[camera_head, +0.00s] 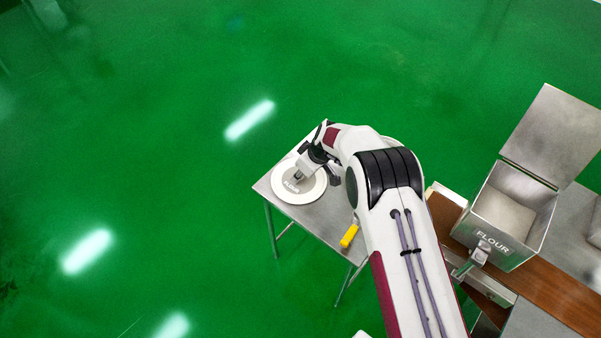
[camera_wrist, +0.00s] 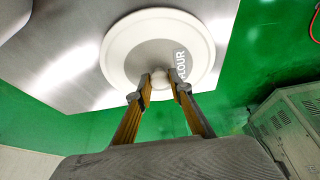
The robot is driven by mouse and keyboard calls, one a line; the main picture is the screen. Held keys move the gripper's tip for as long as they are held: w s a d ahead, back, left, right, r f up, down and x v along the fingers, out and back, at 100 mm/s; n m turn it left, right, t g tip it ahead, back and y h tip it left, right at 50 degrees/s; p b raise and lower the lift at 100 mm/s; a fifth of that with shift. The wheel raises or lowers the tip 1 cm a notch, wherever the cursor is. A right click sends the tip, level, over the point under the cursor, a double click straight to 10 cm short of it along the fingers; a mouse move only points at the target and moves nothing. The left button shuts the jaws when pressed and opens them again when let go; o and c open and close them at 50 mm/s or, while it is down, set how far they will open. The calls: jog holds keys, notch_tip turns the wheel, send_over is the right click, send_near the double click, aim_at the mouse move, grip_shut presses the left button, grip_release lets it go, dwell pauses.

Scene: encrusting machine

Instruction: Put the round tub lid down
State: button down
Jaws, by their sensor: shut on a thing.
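The round tub lid (camera_head: 286,192) is a white disc with a grey centre marked FLOUR. In the head view it is at the left end of a small metal table (camera_head: 325,226). My gripper (camera_head: 299,176) is over the lid's centre. In the wrist view the lid (camera_wrist: 122,45) lies flat beyond my gripper (camera_wrist: 161,82), whose two fingers are shut on the lid's small round knob (camera_wrist: 160,77). I cannot tell whether the lid touches the table top or is just above it.
A yellow-handled tool (camera_head: 349,236) lies near the table's front edge. An open metal bin marked FLOUR (camera_head: 492,240) stands on the right, its hinged cover (camera_head: 553,135) raised. Green floor surrounds the table. Grey metal lockers (camera_wrist: 290,125) show in the wrist view.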

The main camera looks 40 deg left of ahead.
jog(key=c, duration=1.8)
grip_release()
jog(key=shift+r, duration=0.2)
jog(key=v, duration=1.2)
jog(key=shift+d, duration=0.1)
